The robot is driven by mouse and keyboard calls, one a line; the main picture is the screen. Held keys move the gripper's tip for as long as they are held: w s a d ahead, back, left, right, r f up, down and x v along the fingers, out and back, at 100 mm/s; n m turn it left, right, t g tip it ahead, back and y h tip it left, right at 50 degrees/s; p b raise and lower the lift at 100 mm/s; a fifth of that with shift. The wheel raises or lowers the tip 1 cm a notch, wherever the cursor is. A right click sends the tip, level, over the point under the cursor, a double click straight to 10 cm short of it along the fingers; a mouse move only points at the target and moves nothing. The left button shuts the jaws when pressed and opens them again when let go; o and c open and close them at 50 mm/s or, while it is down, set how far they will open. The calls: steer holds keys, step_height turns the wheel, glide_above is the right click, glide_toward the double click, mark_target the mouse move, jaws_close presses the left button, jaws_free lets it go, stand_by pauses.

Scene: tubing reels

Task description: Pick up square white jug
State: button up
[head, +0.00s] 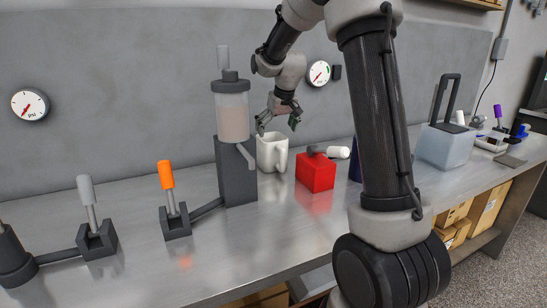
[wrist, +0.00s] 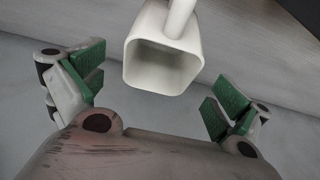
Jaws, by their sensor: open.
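The square white jug (head: 271,154) stands upright on the metal bench, just right of the dark dispenser stand. Its handle is on its right side in the head view. In the wrist view the jug (wrist: 161,62) shows its square open mouth, with the handle toward the top edge. My gripper (head: 279,122) is above the jug in the head view, pointing down. In the wrist view my gripper (wrist: 158,85) is open, with green finger pads on either side of the jug and visible gaps to it. Nothing is held.
A dispenser with a clear tank (head: 232,110) stands close left of the jug. Orange (head: 166,175) and grey (head: 83,188) levers stand further left. A wall (head: 130,80) is behind.

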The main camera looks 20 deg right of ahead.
mark_target(272, 149)
steer(key=x, duration=0.5)
steer(key=shift+s+a+f, duration=0.1)
steer(key=shift+s+f, duration=0.05)
steer(key=shift+f, duration=0.1)
steer(key=c, duration=1.2)
